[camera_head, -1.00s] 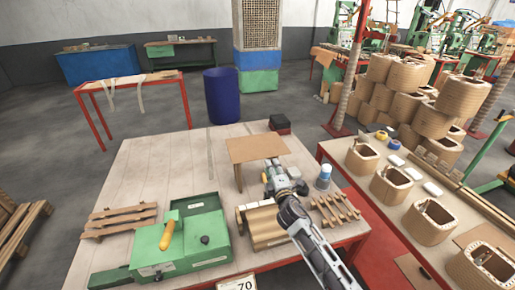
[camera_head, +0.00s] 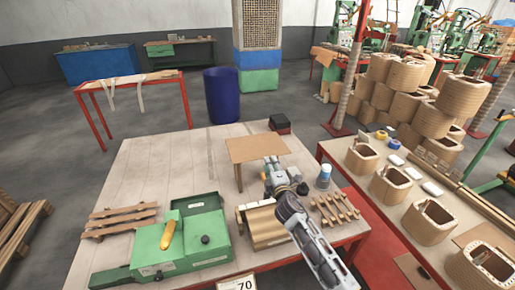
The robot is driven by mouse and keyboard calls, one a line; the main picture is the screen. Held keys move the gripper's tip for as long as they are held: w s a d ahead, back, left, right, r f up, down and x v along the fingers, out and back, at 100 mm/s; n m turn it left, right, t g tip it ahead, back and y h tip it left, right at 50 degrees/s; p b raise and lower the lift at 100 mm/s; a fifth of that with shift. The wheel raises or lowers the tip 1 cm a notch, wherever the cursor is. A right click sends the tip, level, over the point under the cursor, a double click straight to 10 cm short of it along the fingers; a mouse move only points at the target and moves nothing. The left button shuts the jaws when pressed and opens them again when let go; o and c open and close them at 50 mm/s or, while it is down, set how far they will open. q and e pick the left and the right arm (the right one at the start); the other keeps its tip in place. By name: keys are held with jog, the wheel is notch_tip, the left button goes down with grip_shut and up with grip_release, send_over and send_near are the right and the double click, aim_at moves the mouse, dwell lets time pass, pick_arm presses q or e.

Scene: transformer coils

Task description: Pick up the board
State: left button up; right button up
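A flat brown board (camera_head: 256,148) is at the back middle of the pale worktable (camera_head: 165,160). A narrow strip (camera_head: 238,178) shows below its near edge, at the left. My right gripper (camera_head: 272,163) reaches in from the lower right, and its tip is at the board's near edge, right of the middle. I cannot tell whether it touches the board. The fingers are small and seen from behind, so their opening is hidden. My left gripper is not in view.
A green metal box (camera_head: 180,243) with a yellow handle stands front left of the board. Wooden slats (camera_head: 120,220) lie at the left, and a blue-white bottle (camera_head: 323,178) stands at the right. A dark red box (camera_head: 280,123) is behind. The table's back left is clear.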

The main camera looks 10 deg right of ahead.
jog(key=shift+w+p, duration=0.35)
jog(key=shift+w, duration=1.85)
grip_shut()
